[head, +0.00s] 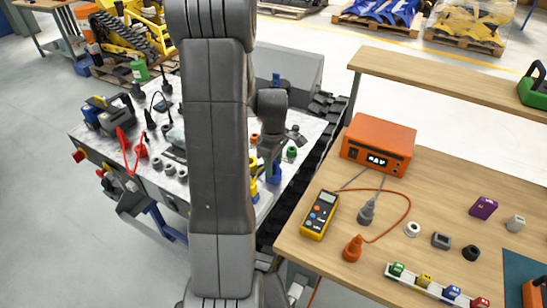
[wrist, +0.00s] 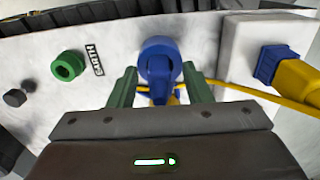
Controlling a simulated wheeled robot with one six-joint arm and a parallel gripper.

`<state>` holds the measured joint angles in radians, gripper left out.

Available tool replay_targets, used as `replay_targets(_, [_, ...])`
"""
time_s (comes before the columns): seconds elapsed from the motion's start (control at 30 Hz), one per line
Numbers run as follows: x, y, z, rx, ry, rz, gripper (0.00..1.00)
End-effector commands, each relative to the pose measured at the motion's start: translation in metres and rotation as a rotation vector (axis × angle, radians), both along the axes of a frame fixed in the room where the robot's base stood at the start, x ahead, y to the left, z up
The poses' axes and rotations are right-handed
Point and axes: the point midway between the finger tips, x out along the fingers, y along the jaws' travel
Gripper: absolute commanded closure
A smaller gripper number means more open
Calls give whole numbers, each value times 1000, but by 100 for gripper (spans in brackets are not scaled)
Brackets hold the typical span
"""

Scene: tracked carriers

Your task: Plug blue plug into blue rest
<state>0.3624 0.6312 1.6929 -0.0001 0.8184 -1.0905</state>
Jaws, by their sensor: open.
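The blue plug (wrist: 158,62) shows in the wrist view as a rounded blue body with a narrower part towards me. It is at the carrier's pale top, and in the head view it shows as blue beneath my gripper (head: 270,158). In the wrist view, my gripper (wrist: 160,76) is open, with one green finger on each side of the blue plug. Small gaps seem to show between fingers and plug. I cannot tell the blue rest apart from the plug, or how deep the plug sits.
A green ring (wrist: 70,65) marked EARTH and a dark knob (wrist: 14,98) are to the left. A blue connector (wrist: 268,66) on a yellow body is to the right; a yellow cable (wrist: 240,92) runs near. The wooden bench (head: 450,180) holds an orange box (head: 378,143).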

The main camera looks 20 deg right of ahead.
Motion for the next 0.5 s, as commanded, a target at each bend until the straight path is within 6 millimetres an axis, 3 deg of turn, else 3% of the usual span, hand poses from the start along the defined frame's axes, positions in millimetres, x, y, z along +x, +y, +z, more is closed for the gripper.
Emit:
replay_targets(0.17, [1,0,18,-2,-4,0,55])
replay_targets(0.5, [1,0,95,-2,-6,0,55])
